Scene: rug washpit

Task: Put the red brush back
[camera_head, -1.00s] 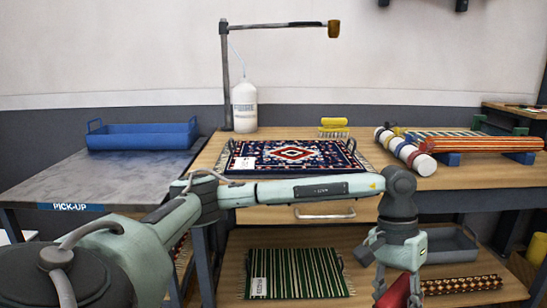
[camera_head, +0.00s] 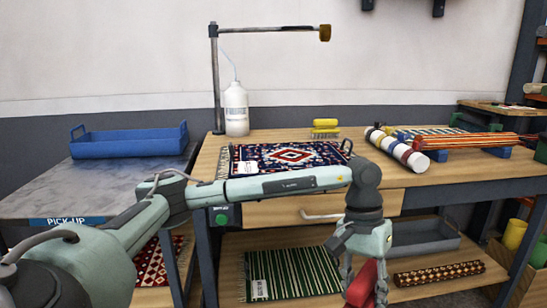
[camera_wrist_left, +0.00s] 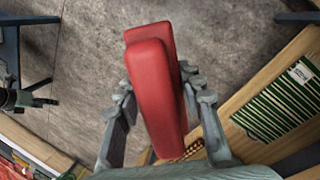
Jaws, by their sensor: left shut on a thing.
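The red brush (camera_head: 361,286) hangs low in front of the bench in the head view, in my left gripper (camera_head: 366,290). In the left wrist view the brush (camera_wrist_left: 156,88) shows as a smooth red block with a second red layer behind it. The fingers of my left gripper (camera_wrist_left: 161,100) are on both sides of it, shut on it. The floor shows beyond it. Any bristles are hidden. A yellow brush (camera_head: 325,124) stands at the back of the bench top. My right gripper is not in view.
The lower shelf holds a green striped rug (camera_head: 290,272), a grey tray (camera_head: 425,238) and a rolled rug (camera_head: 438,273). A blue tray (camera_head: 130,143) sits on the left table.

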